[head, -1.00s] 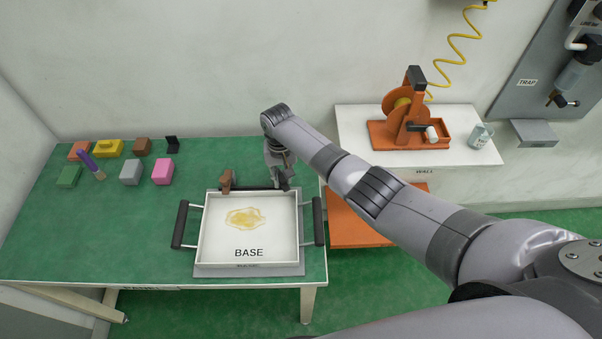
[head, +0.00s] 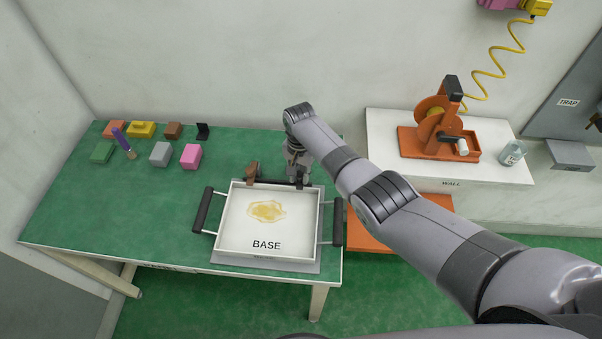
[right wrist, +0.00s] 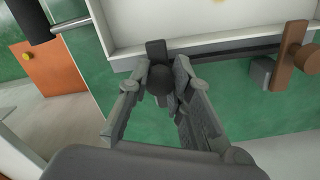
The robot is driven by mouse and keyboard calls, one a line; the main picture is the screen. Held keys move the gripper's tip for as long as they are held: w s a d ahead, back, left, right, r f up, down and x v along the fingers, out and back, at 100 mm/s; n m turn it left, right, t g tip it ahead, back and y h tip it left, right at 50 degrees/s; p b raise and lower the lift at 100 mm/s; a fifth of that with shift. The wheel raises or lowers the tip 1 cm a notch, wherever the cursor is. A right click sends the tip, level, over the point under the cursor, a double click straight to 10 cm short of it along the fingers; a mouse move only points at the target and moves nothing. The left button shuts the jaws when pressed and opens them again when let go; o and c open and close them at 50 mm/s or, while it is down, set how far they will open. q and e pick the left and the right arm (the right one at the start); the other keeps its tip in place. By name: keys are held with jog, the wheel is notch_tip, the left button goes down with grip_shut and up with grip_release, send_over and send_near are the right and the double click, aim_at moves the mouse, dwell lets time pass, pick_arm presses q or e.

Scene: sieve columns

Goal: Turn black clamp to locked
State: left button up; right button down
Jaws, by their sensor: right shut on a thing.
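The black clamp (right wrist: 160,80) sits by the back edge of the white tray labelled BASE (head: 266,254), near the tray's back right corner. My right gripper (right wrist: 162,76) is shut on the clamp's dark knob, with one finger on each side. In the head view my right gripper (head: 298,170) reaches down behind the tray and mostly hides the clamp. The brown clamp (head: 252,172) stands at the other end of the dark bar, and also shows in the right wrist view (right wrist: 290,58). I cannot read the black clamp's lock state. My left gripper is out of view.
The tray holds a yellowish patch (head: 267,211) and has dark side handles (head: 202,210). Coloured blocks, including a pink one (head: 191,156), stand at the green table's back left. An orange machine (head: 436,125) stands on the white table at right. The green table's left middle is clear.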

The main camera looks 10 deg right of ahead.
aim_at(300, 173)
jog(key=shift+w+r, duration=0.1)
jog(key=c, duration=1.4)
grip_release()
jog(key=shift+c, duration=0.2)
notch_tip(300, 173, up, 12)
